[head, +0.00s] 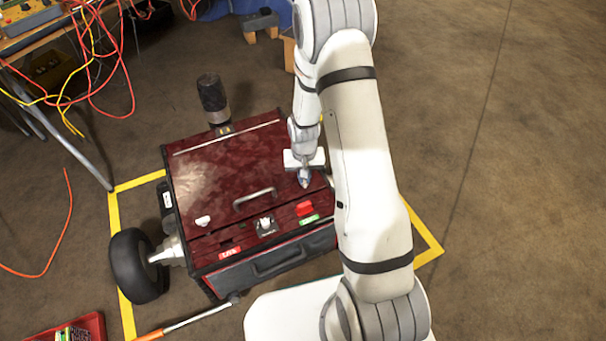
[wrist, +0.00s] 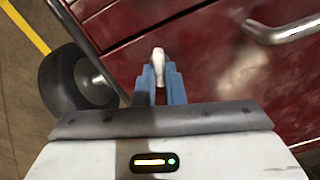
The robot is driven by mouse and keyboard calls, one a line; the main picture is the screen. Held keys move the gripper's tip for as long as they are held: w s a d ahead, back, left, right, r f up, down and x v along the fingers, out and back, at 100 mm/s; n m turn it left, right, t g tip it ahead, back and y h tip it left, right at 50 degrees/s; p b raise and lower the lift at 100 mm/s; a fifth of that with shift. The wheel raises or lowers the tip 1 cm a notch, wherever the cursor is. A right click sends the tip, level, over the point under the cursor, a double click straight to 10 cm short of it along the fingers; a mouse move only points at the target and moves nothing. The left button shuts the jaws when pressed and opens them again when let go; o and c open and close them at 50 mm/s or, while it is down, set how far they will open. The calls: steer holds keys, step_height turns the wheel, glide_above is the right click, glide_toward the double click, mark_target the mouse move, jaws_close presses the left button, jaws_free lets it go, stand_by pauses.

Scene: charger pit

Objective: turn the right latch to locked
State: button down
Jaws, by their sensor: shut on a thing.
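The red box (head: 215,185) has a dark red lid with a grey handle (head: 255,197), which also shows at the upper right of the wrist view (wrist: 295,25). My gripper (head: 304,180) is over the lid's right side, pointing down. In the wrist view its blue fingers (wrist: 160,82) are closed on a small white knob, the right latch (wrist: 158,57). The fingers hide its lower part, so I cannot tell if it is locked. The left latch (head: 203,221), a similar white knob, sits at the lid's front left.
A black wheel (head: 137,265) stands at left; another (wrist: 75,78) shows in the wrist view. A tool with an orange handle (head: 150,336) lies on the floor.

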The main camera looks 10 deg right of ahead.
steer(key=m, duration=0.3)
steer(key=shift+m, duration=0.4)
steer(key=m, duration=0.3)
steer(key=shift+s+m, duration=0.1)
steer(key=shift+m, duration=0.2)
steer(key=m+b, duration=0.1)
steer(key=m, duration=0.5)
steer(key=shift+s+d, duration=0.1)
steer(key=shift+m, duration=0.4)
steer(key=c, duration=1.5)
jaws_free()
step_height(320, 180, up, 8)
steer(key=p, duration=0.2)
steer(key=shift+f+p, duration=0.1)
steer(key=shift+p, duration=0.25)
